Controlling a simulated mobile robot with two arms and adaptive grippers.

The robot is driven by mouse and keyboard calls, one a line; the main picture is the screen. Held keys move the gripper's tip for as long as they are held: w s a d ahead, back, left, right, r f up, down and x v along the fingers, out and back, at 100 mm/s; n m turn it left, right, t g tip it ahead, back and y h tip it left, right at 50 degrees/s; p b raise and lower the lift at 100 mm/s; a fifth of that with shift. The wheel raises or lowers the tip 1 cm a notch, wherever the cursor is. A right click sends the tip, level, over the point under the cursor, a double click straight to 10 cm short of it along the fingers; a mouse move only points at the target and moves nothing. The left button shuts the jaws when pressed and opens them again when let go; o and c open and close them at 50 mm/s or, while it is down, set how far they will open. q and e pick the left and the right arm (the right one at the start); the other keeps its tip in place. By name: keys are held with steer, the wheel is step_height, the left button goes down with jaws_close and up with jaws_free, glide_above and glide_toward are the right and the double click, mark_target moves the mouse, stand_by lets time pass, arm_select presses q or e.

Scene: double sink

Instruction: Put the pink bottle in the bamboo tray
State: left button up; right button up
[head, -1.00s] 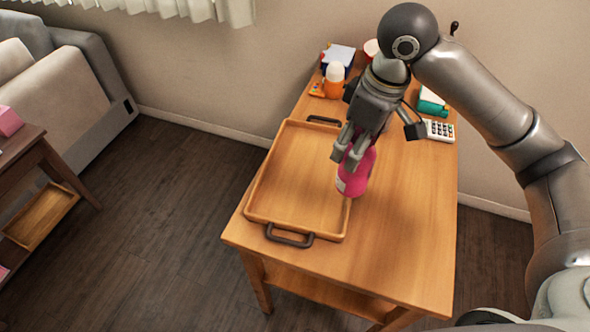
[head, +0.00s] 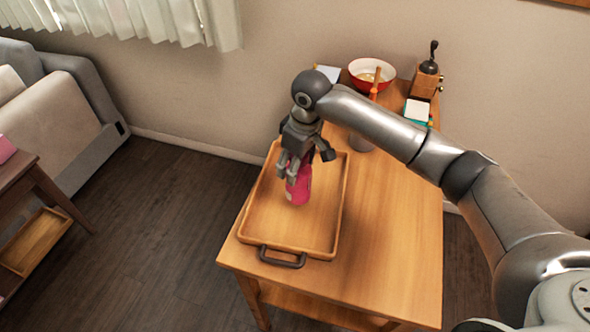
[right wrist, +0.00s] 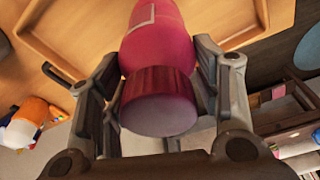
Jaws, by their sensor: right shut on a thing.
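The pink bottle (head: 299,188) is in my right gripper (head: 292,170), over the middle of the bamboo tray (head: 263,226) in the head view. The gripper is shut on it, near its cap end. In the right wrist view the bottle (right wrist: 157,45) stands between the two fingers, with its dark red cap (right wrist: 158,98) towards the camera and the tray (right wrist: 80,35) behind. Whether the bottle's base touches the tray floor cannot be told. The tray lies on the wooden table (head: 385,225), its dark near handle (head: 282,257) showing. My left gripper is out of view.
At the back of the table are a red and white bowl (head: 371,75), a wooden grinder (head: 427,78) and a teal box (head: 417,111). The table's right part is clear. A sofa (head: 60,100) and another table (head: 20,170) stand at the left.

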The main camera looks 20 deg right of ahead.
steer(key=shift+w+a+f+p, duration=0.1)
steer(key=shift+w+f+p, duration=0.05)
steer(key=shift+f+p, duration=0.25)
step_height(320, 180, down, 2)
steer(key=shift+f+p, duration=0.15)
steer(key=shift+p, duration=0.3)
steer(key=shift+f, duration=0.35)
steer(key=o, duration=1)
steer(key=r, duration=0.4)
steer(key=s+r+b, duration=0.1)
steer(key=r, duration=0.3)
steer(key=d+r+b, duration=0.1)
steer(key=r, duration=0.3)
steer(key=shift+s+r, duration=0.15)
steer(key=shift+s, duration=0.05)
